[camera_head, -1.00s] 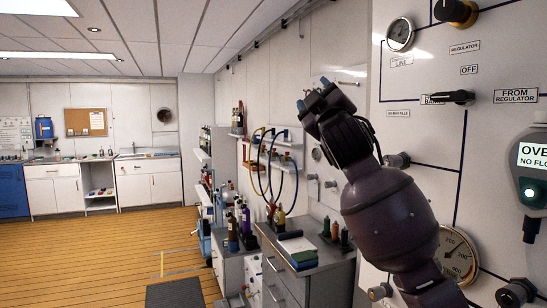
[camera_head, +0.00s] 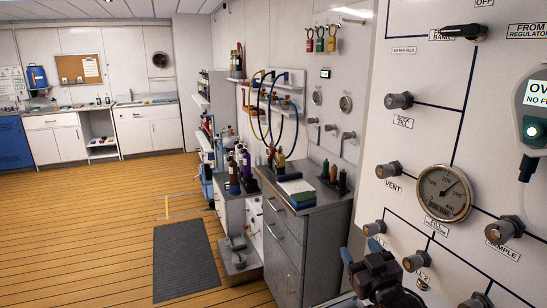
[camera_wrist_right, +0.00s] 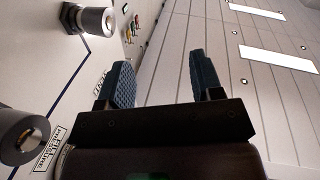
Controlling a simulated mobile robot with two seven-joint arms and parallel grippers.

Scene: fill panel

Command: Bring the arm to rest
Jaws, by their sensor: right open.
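My right gripper (camera_head: 361,251) is low at the bottom of the head view, in front of the lower left part of the fill panel (camera_head: 415,75). Its two blue fingertips point up and stand apart, with nothing between them. In the right wrist view the open gripper (camera_wrist_right: 160,82) also shows empty, with the panel to its left and the ceiling behind. Most of my right arm is below the head view. My left gripper is not in view.
Panel knobs (camera_head: 416,262) and a round gauge (camera_head: 444,193) are close to the right gripper. A grey cabinet (camera_head: 290,245) with bottles and books on top stands to the left. The wooden floor (camera_head: 90,230) is open, with a dark mat (camera_head: 185,260).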

